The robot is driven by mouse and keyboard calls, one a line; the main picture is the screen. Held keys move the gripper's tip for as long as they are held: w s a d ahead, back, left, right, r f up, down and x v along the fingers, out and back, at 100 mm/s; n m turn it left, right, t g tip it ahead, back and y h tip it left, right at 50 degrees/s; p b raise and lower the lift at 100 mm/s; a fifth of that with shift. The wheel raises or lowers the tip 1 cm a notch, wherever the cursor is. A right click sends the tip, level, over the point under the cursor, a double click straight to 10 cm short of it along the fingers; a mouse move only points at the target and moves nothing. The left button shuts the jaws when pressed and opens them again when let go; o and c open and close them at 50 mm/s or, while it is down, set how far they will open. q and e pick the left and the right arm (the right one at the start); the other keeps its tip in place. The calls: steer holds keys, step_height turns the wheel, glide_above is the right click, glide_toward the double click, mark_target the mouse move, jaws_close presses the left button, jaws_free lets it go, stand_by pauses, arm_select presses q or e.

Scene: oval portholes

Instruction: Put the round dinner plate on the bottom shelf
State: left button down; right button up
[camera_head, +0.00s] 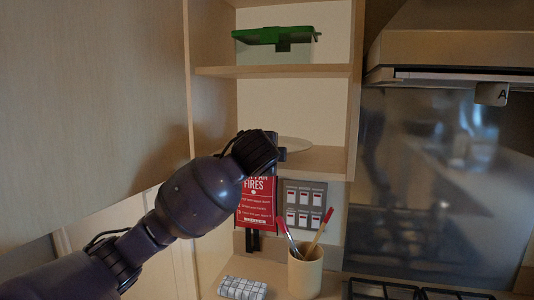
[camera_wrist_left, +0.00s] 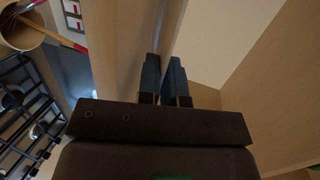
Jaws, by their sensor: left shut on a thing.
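The round dinner plate (camera_head: 295,143) is pale and seen nearly edge-on in the head view, just beyond my left gripper (camera_head: 279,151). My left gripper is shut on the plate's near side, and the wrist hides part of the plate. The plate lies roughly level inside the open cupboard, at the bottom shelf (camera_head: 325,163). I cannot tell whether it touches the board. In the left wrist view, the two dark fingers (camera_wrist_left: 163,78) are close together, with the plate hard to make out between them. My right gripper is in neither view.
A green-lidded clear box (camera_head: 275,42) stands on the upper shelf (camera_head: 280,71). Cupboard side walls bound the shelf. Below are a red fire sign (camera_head: 257,206), a utensil pot (camera_head: 305,272), a checked cloth (camera_head: 242,288) and a hob (camera_head: 400,291). A hood (camera_head: 450,50) is at right.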

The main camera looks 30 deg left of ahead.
arm_select(q)
steer(key=shift+d+r, duration=0.1)
steer(key=shift+d, duration=0.1)
steer(key=shift+s, duration=0.15)
steer(key=c, duration=1.6)
jaws_free()
steer(key=shift+f, duration=0.2)
steer(key=shift+o, duration=0.2)
steer(key=shift+r, duration=0.2)
steer(key=b+v, duration=0.2)
steer(key=v, duration=1)
